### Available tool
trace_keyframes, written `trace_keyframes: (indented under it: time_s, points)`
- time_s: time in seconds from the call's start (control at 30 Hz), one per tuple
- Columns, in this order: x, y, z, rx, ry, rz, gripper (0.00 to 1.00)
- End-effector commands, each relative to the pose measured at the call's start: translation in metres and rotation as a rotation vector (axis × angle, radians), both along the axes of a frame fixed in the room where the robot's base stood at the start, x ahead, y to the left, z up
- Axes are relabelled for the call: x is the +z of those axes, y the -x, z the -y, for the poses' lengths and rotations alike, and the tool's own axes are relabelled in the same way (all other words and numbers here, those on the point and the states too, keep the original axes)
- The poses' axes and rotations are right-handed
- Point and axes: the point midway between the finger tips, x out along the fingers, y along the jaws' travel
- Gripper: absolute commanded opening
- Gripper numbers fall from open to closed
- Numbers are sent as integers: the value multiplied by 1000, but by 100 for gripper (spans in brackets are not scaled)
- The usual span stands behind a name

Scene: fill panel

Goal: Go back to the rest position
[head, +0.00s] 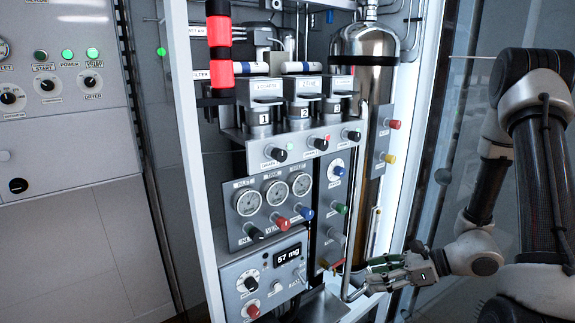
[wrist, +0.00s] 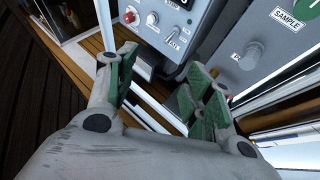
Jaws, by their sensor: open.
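My gripper (head: 378,278) is at the lower right of the fill panel in the head view, in front of the panel's lower right side. In the wrist view my gripper (wrist: 165,95) shows its two green-padded fingers spread apart with nothing between them. The fill panel (head: 240,230) stands in a white frame, with gauges, knobs and a display reading 57 mg. My arm reaches in from the right of the head view.
A tall metal cylinder (head: 368,130) stands at the panel's right. A grey control cabinet (head: 70,130) is at the left. The display box (wrist: 165,30) and a SAMPLE knob (wrist: 250,55) lie beyond my fingers. A thin metal pipe (head: 350,240) runs close to my gripper.

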Motion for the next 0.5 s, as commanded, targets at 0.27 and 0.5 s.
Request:
trace_keyframes:
  time_s: [0.27, 0.5]
  points:
    - [64, 97, 31, 674, 287, 277, 52]
    - [124, 139, 91, 1216, 638, 523, 52]
